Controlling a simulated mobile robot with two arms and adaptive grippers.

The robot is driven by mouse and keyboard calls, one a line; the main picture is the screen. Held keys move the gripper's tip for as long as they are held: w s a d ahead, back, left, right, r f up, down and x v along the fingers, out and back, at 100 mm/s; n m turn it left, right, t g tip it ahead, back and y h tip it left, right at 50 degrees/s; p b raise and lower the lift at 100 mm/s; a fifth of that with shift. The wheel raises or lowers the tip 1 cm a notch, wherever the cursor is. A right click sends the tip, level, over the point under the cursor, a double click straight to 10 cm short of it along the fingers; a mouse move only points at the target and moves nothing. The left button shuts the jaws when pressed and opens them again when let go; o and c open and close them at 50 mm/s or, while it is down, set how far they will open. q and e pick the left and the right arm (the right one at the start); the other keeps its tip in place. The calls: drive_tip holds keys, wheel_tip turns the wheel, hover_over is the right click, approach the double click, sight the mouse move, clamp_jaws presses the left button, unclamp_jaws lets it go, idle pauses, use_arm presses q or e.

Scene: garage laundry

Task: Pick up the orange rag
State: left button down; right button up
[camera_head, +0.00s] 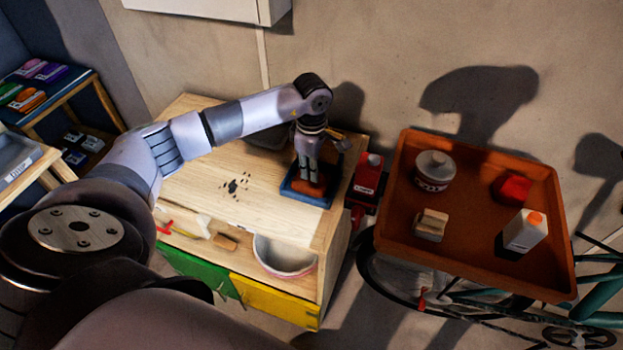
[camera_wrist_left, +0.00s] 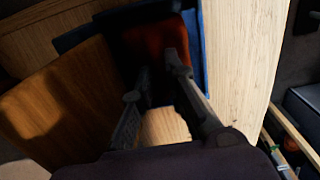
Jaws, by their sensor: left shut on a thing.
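The orange rag (camera_head: 325,182) lies in a blue tray (camera_head: 301,199) near the right end of the wooden workbench. It shows dark orange-red at the top of the left wrist view (camera_wrist_left: 152,42), partly in shadow. My left gripper (camera_head: 308,176) points down over the tray, its fingertips at the rag. In the left wrist view its two fingers (camera_wrist_left: 158,78) are close together at the rag's near edge, shut on the rag. The part between the fingertips is hidden in shadow. My right gripper is out of view.
The workbench (camera_head: 205,165) has dark specks (camera_head: 235,186) left of the tray. A white bowl (camera_head: 284,257) sits below, in front. A red container (camera_head: 367,175) stands right of the bench. An orange tray (camera_head: 470,240) farther right holds several items.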

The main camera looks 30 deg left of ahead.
sight(309, 181)
use_arm(q)
drive_tip(key=shift+s+r, duration=0.1)
drive_tip(key=shift+s+r+b, duration=0.1)
drive_tip(key=shift+s+b, duration=0.05)
drive_tip(key=shift+b, duration=0.2)
wheel_tip(309, 181, up, 6)
drive_tip(key=s+b, duration=0.1)
drive_tip(key=b, duration=0.1)
drive_tip(key=s+d+b, duration=0.2)
drive_tip(key=s, duration=0.7)
drive_tip(key=s+d+b, duration=0.2)
drive_tip(key=s, duration=0.7)
drive_tip(key=shift+d+r+b, duration=0.3)
drive_tip(key=c, duration=2.2)
unclamp_jaws()
drive_tip(key=shift+c, duration=0.2)
clamp_jaws()
drive_tip(key=shift+w, duration=0.1)
